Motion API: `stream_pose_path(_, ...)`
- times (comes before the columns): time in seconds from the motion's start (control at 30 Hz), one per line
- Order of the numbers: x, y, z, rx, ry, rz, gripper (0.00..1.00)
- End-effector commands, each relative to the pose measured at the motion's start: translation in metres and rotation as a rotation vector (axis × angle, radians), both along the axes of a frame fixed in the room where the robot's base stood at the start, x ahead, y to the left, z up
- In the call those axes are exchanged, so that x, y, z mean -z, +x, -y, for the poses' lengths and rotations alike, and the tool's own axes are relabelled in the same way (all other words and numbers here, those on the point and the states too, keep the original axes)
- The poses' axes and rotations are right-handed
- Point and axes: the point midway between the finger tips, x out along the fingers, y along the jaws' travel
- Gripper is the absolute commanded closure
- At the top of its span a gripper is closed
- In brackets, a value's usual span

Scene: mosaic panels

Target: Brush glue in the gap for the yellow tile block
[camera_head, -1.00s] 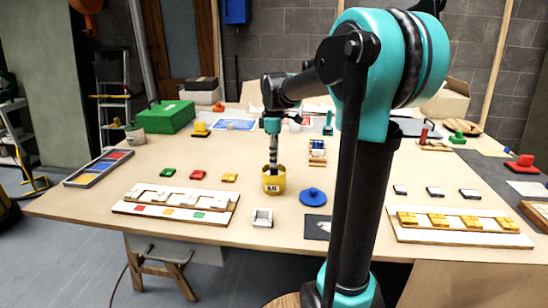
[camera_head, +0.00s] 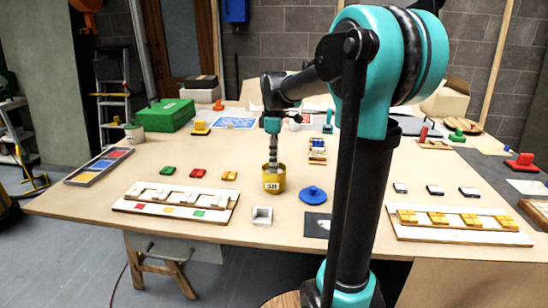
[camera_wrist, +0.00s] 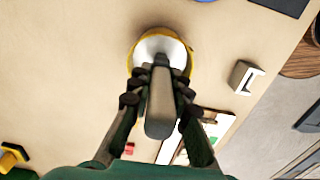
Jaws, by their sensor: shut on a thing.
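My gripper (camera_head: 272,130) points down over the yellow glue pot (camera_head: 273,181) near the table's middle. In the wrist view its fingers (camera_wrist: 158,88) are shut on the dark handle of the brush (camera_wrist: 160,108). The brush's lower end is at the pot's mouth and its tip is hidden; the pot's yellow rim also shows in the wrist view (camera_wrist: 189,55). The yellow tile block (camera_head: 230,176) lies left of the pot, beside the red (camera_head: 198,174) and green (camera_head: 168,170) ones. The white mosaic panel (camera_head: 124,207) at front left has red, yellow (camera_head: 167,211) and green marks along its front.
A small white open block (camera_head: 262,216) and a blue round lid (camera_head: 313,195) lie close to the pot. A second panel with yellow tiles (camera_head: 437,218) is at right. Bare table lies between the pot and the left panel.

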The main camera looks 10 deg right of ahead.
Motion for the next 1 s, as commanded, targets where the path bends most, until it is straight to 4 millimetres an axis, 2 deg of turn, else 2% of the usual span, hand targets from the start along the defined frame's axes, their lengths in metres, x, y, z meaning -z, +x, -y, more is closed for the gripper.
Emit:
stream_pose_path(0.43, -0.001, -0.001, 0.0, 0.0, 0.0, -0.001, 1.0)
stream_pose_path(1.0, -0.042, 0.0, 0.0, 0.0, 0.0, 0.0, 1.0)
